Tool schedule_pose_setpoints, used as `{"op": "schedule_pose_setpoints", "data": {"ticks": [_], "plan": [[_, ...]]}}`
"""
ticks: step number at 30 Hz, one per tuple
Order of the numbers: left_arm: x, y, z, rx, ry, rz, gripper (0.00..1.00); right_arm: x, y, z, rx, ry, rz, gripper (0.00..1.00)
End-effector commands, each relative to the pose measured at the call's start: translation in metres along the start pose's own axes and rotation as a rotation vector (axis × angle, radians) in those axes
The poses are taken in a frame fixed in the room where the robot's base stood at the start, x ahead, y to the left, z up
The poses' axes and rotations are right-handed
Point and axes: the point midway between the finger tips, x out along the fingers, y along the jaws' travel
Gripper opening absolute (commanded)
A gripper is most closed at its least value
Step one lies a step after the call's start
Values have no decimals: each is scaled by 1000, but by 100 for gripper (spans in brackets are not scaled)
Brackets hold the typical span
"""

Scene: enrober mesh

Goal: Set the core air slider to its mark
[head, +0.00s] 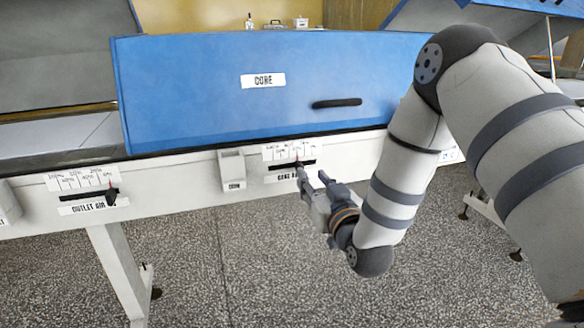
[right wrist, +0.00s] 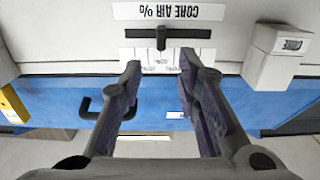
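The core air slider shows in the right wrist view as a black knob (right wrist: 161,40) in a dark horizontal slot (right wrist: 190,34), a little to one side of the slot's middle. That view is upside down, with the CORE AIR % label (right wrist: 168,12) above the slot and the printed scale (right wrist: 166,56) below it. My right gripper (right wrist: 160,65) is open and empty, its two fingertips apart over the scale, either side of the knob's line. In the head view my right gripper (head: 312,177) is just in front of the slot and hides part of the label. Whether it touches the knob cannot be told.
A blue CORE cover (head: 200,90) with a black handle (head: 337,103) stands above the panel. A white DOOR box (head: 232,169) sits left of the slider. The outlet air slider (head: 110,194) is farther left.

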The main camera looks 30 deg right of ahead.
Motion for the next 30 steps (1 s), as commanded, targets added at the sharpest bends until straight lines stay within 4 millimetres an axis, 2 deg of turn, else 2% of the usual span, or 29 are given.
{"op": "schedule_pose_setpoints", "data": {"ticks": [3,6,10,19,23,30], "plan": [[7,0,3,0,-16,-1,23,30,0,4,-1,-3,0,30],[10,0,4,1,-24,-1,23,49,0,4,-1,-4,0,30],[12,0,5,1,-29,-2,23,64,-1,4,0,-5,-1,30],[12,0,5,1,-29,-2,23,68,-1,2,0,-4,-2,30],[12,0,5,1,-29,-2,23,67,-1,2,0,-5,-2,1],[12,0,5,1,-28,-2,23,67,-1,2,0,-5,-2,0]]}}
